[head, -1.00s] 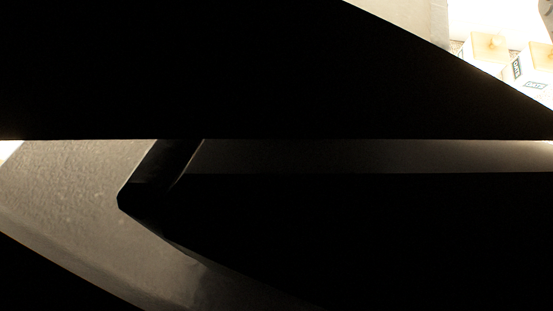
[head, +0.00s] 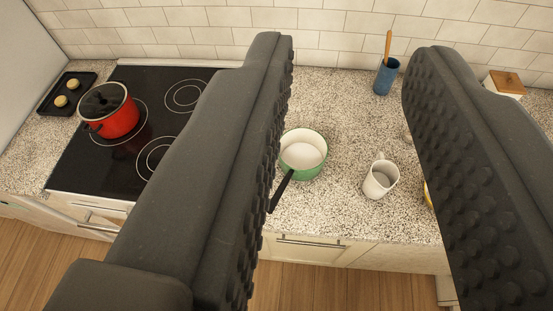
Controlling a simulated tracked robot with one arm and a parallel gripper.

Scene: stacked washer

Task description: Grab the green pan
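The green pan (head: 318,166) stands upright on the speckled counter, right of the stove. It is green outside and white inside. Its dark handle points toward the front left and is partly hidden behind the left finger of my gripper. My gripper (head: 345,60) is open and empty, with its two dark studded fingers wide apart in the foreground. The pan shows between the fingers, closer to the left one, farther off and below.
A white mug (head: 379,181) stands right of the pan. A blue holder (head: 385,78) with a wooden utensil is near the wall. A red pot (head: 116,119) sits on the black stove (head: 90,170). A dark tray (head: 62,98) holds two round pieces. Something yellow is mostly hidden behind the right finger.

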